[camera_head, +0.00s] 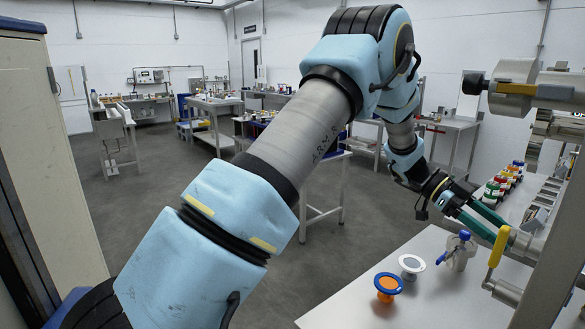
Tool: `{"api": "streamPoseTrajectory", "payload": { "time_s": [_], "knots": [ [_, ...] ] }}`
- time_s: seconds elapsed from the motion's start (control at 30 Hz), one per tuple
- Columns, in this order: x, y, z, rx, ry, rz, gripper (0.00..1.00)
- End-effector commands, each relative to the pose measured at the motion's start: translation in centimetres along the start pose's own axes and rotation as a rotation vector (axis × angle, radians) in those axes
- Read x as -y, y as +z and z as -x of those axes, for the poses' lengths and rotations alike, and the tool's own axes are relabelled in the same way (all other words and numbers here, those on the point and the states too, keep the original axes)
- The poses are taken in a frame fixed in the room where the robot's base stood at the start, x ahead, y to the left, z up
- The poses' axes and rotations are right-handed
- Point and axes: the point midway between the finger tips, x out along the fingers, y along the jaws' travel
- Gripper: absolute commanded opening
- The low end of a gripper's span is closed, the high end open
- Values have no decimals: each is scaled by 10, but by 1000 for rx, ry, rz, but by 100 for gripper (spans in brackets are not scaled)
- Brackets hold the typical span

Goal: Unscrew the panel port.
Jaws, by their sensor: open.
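My gripper (501,232) is at the right of the head view, above the bench, with its two green fingers apart. A yellow lever handle (498,247) hangs in front of that fitting. The fitting appears to be the panel port, but its face is partly hidden and I cannot tell for sure. I cannot tell whether the fingers touch it or stand around it.
On the bench (350,312) stand a blue-rimmed orange piece (388,286), a white ring-shaped piece (411,266) and a metal fitting with a blue clamp (458,252). Several coloured items (503,182) line the back right. A thick pipe (540,92) juts in at upper right.

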Motion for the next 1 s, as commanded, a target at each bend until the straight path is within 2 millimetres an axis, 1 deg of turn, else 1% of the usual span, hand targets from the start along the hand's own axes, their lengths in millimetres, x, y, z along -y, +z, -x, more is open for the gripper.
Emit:
{"api": "streamPoseTrajectory", "payload": {
  "time_s": [0.03,0.2,0.33,1.0],
  "knots": [
    [-1,3,-1,0,-9,-24,66],
    [0,1,0,0,-26,-69,66],
    [-1,3,-1,0,-40,-105,66],
    [-3,5,-2,0,-161,-442,66]
  ]
}}
